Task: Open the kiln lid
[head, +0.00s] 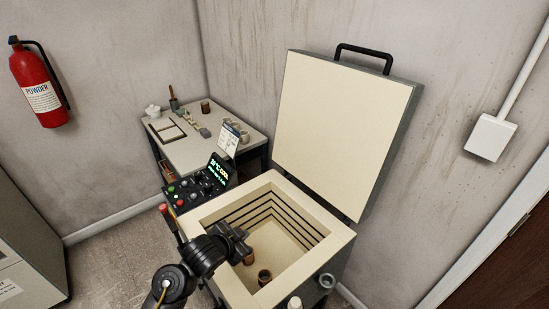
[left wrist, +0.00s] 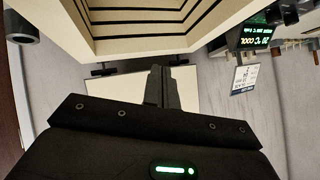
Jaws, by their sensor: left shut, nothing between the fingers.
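The kiln (head: 222,213) stands with its top open, showing a cream chamber with grooved walls. Its lid (head: 340,125) is raised upright behind the chamber, cream inner face toward me. The black lid handle (head: 364,54) is at the lid's top edge, near the wall. My left gripper (head: 244,241) is shut and empty over the kiln's left rim, well apart from the lid. In the left wrist view my shut fingers (left wrist: 162,87) stand in front of the lid's cream face (left wrist: 112,86). My right gripper is not in view.
Brown cups (head: 265,277) stand inside the chamber. A control panel (head: 200,187) with a display reading "COOL" is at the kiln's left. A small table (head: 190,153) with pottery items stands behind it. A fire extinguisher (head: 37,84) hangs on the left wall.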

